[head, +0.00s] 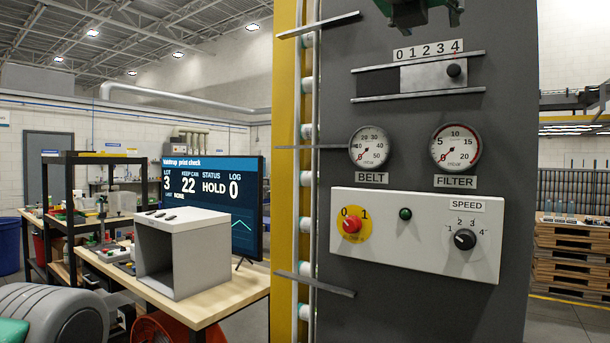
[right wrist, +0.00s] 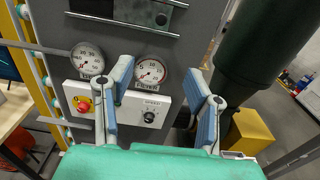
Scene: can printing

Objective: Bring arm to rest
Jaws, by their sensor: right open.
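My right gripper (right wrist: 160,80) shows in the right wrist view with its two blue-padded fingers spread apart and nothing between them. Behind the fingers is the machine's white control panel (head: 345,208), with a red knob on a yellow plate (head: 352,222), a green button (head: 405,213) and a black speed knob (head: 465,239). The speed knob also shows between the fingers in the right wrist view (right wrist: 149,117). I cannot tell whether the fingers touch the panel. In the head view only a dark green part (head: 405,12) hangs at the top edge. My left gripper is not in view.
Two gauges (head: 369,147) sit above the panel. Yellow framing with metal guide rods (head: 318,292) stands at its left. A wooden table (head: 205,308) holds a grey box (head: 184,252) and a monitor (head: 247,200). A dark green cylinder (right wrist: 268,45) rises at right in the wrist view.

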